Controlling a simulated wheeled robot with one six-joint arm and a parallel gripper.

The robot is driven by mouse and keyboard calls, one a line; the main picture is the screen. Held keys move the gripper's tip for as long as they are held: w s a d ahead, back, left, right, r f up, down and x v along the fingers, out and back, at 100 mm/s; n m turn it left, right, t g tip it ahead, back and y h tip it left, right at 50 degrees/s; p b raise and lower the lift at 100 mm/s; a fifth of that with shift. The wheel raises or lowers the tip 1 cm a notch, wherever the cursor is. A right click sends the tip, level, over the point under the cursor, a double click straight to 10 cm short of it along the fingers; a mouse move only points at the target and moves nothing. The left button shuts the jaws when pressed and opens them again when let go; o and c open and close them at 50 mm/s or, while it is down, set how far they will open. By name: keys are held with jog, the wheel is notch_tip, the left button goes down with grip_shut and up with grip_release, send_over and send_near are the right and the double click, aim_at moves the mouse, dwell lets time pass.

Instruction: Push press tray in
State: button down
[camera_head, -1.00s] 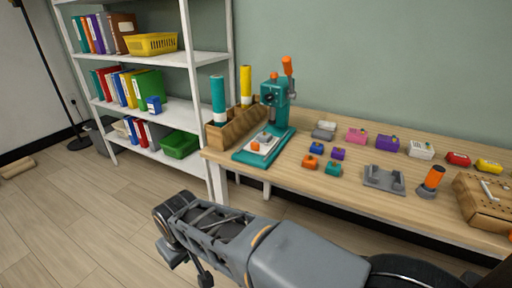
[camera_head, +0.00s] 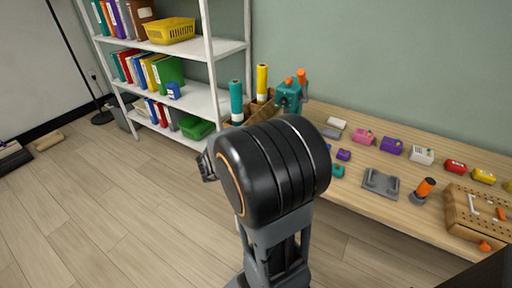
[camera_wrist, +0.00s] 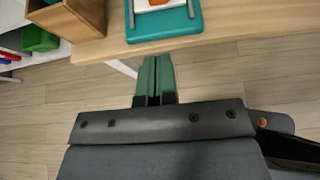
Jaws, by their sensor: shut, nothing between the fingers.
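The teal press (camera_head: 290,95) with its orange handle stands at the left end of the wooden table. My arm hides its base and tray in the head view. In the wrist view, the teal base (camera_wrist: 165,24) lies near the table edge, with part of the light grey tray (camera_wrist: 146,7) on it at the top border. An orange piece shows on the tray, cut off by the frame. My gripper (camera_wrist: 154,62) has its green fingers shut and empty. The fingertips appear just below the table's front edge in the picture, apart from the press base.
A wooden holder (camera_wrist: 68,28) with tall teal and yellow rolls stands left of the press. Small coloured blocks, a grey stand (camera_head: 381,184) and a pegboard box (camera_head: 470,228) occupy the table to the right. A white shelf (camera_head: 205,100) stands left. The floor is open.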

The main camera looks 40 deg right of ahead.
jog(key=x, duration=0.4)
jog(key=b+x, duration=0.1)
jog(key=x, duration=0.3)
jog(key=r+b+x, duration=0.1)
jog(key=x, duration=0.2)
jog(key=shift+w+d+f, duration=0.1)
jog(key=shift+d, duration=0.6)
jog(key=shift+w+d, duration=0.2)
jog(key=shift+d, duration=0.35)
